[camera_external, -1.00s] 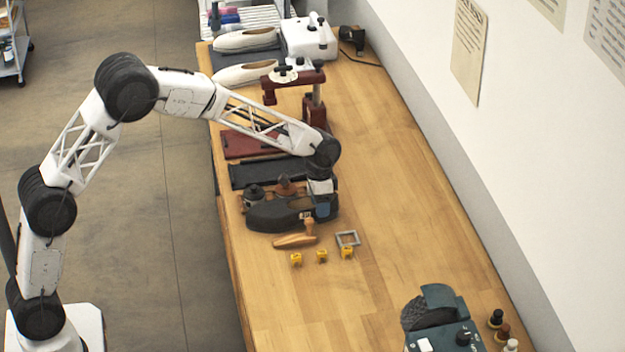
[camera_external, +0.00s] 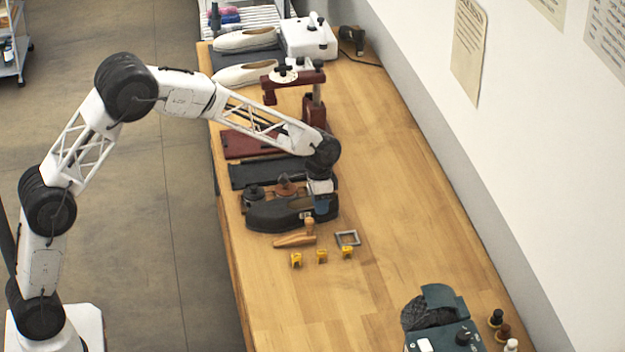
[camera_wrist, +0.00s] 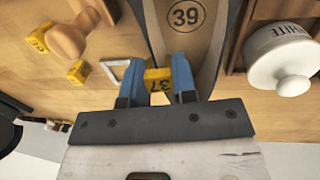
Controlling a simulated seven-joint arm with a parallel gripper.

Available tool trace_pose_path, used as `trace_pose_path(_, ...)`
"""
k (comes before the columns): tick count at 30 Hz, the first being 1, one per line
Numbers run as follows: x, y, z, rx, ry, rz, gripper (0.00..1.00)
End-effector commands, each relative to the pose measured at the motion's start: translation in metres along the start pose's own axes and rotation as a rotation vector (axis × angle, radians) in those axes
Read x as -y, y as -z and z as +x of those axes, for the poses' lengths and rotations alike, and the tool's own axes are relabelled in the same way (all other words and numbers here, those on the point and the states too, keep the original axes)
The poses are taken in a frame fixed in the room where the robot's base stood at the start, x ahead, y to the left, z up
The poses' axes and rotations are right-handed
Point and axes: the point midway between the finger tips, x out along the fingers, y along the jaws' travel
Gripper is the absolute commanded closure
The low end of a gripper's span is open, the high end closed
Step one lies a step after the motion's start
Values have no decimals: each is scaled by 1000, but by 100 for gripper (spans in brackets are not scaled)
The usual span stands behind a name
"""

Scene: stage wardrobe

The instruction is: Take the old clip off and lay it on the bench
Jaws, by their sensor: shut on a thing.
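A dark shoe (camera_external: 272,214) lies on the bench (camera_external: 385,215); in the wrist view its sole (camera_wrist: 205,22) carries a round mark reading 39. My gripper (camera_external: 322,203) is at the shoe's right end. In the wrist view, the blue fingers of my gripper (camera_wrist: 157,78) are shut on a yellow clip (camera_wrist: 158,86) marked 37 at the shoe's edge. I cannot tell whether the clip is still on the shoe. In the external view my gripper hides the held clip.
Several loose yellow clips (camera_external: 321,256) lie in front of the shoe, near a wooden-handled tool (camera_external: 295,239) and a square metal frame (camera_external: 347,238). A white lidded pot (camera_wrist: 285,58) stands beside the shoe in the wrist view. The bench right of my gripper is bare.

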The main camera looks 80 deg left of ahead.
Motion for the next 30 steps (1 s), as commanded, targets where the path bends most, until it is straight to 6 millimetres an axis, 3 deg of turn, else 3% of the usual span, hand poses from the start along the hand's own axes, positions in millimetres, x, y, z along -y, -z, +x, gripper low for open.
trace_pose_path(8,-2,0,-12,-2,1,0,96)
trace_pose_path(14,-5,0,-36,-2,1,1,96)
trace_pose_path(30,-28,-75,-39,0,0,0,96)
